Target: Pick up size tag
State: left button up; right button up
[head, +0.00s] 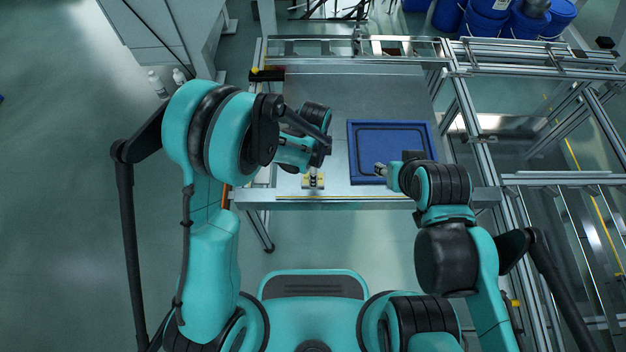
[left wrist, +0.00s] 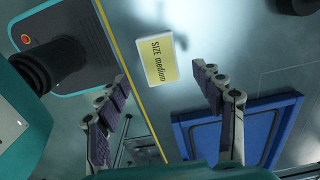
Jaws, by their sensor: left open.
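The size tag (left wrist: 158,58) is a small pale yellow block with the printed words "SIZE medium". It lies on the grey table top, near the front edge.
The blue tray (head: 354,140) lies on the right of the table; it also shows in the left wrist view (left wrist: 185,130). A yellow strip (head: 345,197) runs along the table's front edge. Metal frames (head: 473,118) stand at the right. The table's back (head: 350,92) is clear.

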pick_arm(q)
notch_tip(320, 180, down, 4)
jog(key=shift+a+f+b, duration=0.15)
jog(key=shift+f+b, duration=0.05)
jog(key=shift+b, duration=0.8)
jog(key=shift+r, duration=0.1)
jog(key=shift+c, duration=0.3)
jog(key=c, duration=1.2)
jog(key=shift+r, duration=0.1)
